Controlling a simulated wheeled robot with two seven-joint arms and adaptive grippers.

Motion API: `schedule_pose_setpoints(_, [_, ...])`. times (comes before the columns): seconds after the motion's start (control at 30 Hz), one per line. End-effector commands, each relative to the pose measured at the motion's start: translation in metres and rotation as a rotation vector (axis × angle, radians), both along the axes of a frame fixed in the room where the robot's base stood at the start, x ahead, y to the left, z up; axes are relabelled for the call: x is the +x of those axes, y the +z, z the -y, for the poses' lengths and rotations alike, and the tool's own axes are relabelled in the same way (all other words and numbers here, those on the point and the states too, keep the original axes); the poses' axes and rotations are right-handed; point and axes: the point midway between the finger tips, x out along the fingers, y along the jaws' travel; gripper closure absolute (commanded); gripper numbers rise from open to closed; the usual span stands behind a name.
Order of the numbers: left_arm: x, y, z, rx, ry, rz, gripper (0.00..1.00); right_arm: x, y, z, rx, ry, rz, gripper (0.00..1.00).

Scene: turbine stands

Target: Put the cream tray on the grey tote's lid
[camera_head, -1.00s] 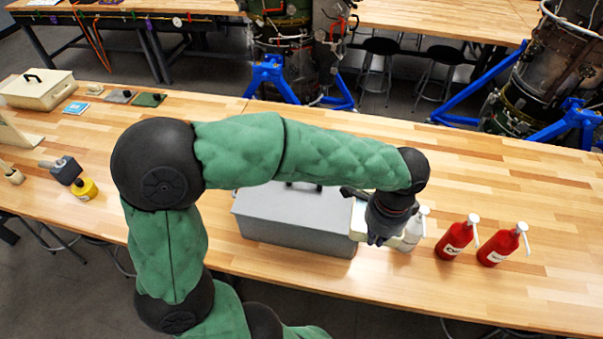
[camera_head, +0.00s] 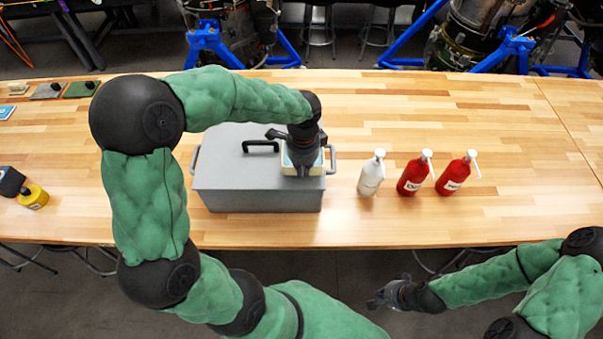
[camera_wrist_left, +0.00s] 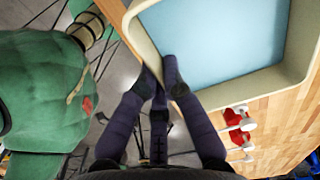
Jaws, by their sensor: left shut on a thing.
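The grey tote (camera_head: 258,199) stands on the wooden table with its lid (camera_head: 222,150) on and a black handle on top. My left gripper (camera_head: 302,168) is over the right part of the lid, shut on the cream tray (camera_head: 318,167), which is mostly hidden behind it. In the left wrist view the tray (camera_wrist_left: 295,75) shows a cream rim and a light blue inside, with the left gripper's fingers (camera_wrist_left: 161,80) at its rim. I cannot tell whether the tray touches the lid. My right gripper (camera_head: 385,296) is low in front of the table; its fingers are unclear.
A white bottle (camera_head: 371,175) and two red bottles (camera_head: 414,175) (camera_head: 457,175) stand right of the tote. A yellow container (camera_head: 33,197) and a dark block (camera_head: 10,182) are at the far left.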

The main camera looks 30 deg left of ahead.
Motion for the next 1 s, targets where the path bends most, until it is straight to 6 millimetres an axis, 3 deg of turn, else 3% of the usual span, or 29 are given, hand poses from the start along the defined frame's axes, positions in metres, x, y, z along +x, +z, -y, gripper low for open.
schedule_pose_setpoints(0.3, [0.002, -0.037, -0.006, -0.001, 0.001, -0.002, 1.0, 0.0, -0.002, 0.0, 0.0, 0.0, 0.0, 1.0])
schedule_pose_setpoints(0.7, [0.002, -0.042, -0.006, 0.0, 0.001, 0.0, 1.0, 0.0, -0.005, 0.0, 0.0, 0.0, 0.0, 1.0])
schedule_pose_setpoints(0.8, [0.002, -0.041, -0.006, -0.001, 0.001, -0.001, 0.7, 0.0, -0.004, 0.0, 0.0, 0.0, 0.0, 1.0])
schedule_pose_setpoints(1.0, [0.002, -0.041, -0.006, 0.0, 0.001, 0.0, 0.68, 0.0, -0.004, 0.0, 0.0, 0.0, 0.0, 1.0])
